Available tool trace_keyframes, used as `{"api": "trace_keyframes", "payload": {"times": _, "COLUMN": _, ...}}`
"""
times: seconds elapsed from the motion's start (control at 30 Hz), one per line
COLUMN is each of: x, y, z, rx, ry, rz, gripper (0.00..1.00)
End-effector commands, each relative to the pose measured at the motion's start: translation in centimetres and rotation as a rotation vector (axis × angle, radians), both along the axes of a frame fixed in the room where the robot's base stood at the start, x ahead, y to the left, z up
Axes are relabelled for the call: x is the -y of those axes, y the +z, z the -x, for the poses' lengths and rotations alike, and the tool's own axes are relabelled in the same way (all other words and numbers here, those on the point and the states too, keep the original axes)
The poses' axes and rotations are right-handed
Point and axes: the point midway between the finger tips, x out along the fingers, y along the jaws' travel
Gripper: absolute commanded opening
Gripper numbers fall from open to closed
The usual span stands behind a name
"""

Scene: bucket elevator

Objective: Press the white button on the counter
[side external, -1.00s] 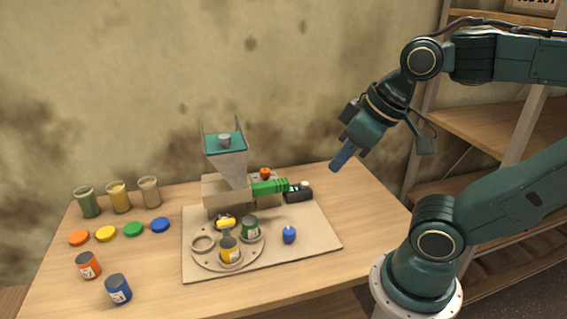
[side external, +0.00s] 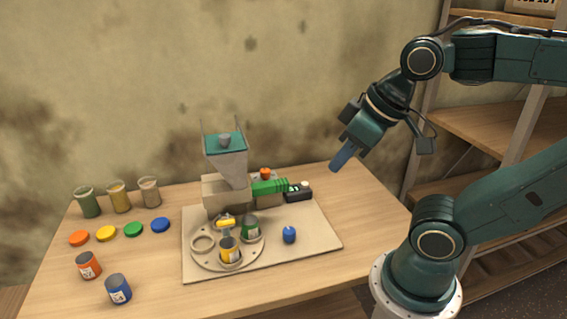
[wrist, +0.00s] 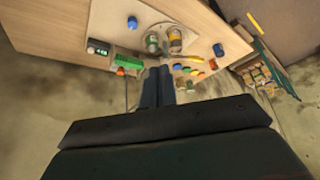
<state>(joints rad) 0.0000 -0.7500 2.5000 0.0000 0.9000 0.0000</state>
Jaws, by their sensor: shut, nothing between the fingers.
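The counter (side external: 298,196) is a small black box at the back right of the beige board, beside the green block. A small white button (side external: 305,184) sits on top of it at its right end. In the wrist view the counter (wrist: 97,48) is at the upper left with a lit green display; I cannot clearly make out the button there. My gripper (side external: 335,167) is shut and empty, pointing down and left in the air to the right of the counter, apart from it. Its closed fingers also show in the wrist view (wrist: 158,72).
A hopper (side external: 226,165) stands left of the green block (side external: 269,187). A turntable (side external: 202,261) with yellow and green cans lies in front, near a small blue object (side external: 289,235). Jars and coloured discs stand at the left. The right part of the table (side external: 365,212) is clear.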

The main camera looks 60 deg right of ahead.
Motion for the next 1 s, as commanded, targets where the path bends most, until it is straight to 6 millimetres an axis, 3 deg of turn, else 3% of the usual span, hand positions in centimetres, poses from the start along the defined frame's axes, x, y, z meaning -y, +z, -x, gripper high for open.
{"api": "trace_keyframes", "payload": {"times": 0.37, "x": 0.8, "y": -0.2, "z": -1.9, "rx": 0.014, "ry": -0.075, "rz": -0.020, "gripper": 0.00}}
{"api": "trace_keyframes", "payload": {"times": 0.67, "x": 3.1, "y": -0.9, "z": -6.3, "rx": 0.055, "ry": -0.254, "rz": -0.068, "gripper": 0.00}}
{"api": "trace_keyframes", "payload": {"times": 1.0, "x": 7.2, "y": -2.8, "z": -11.5, "rx": 0.120, "ry": -0.485, "rz": -0.130, "gripper": 0.00}}
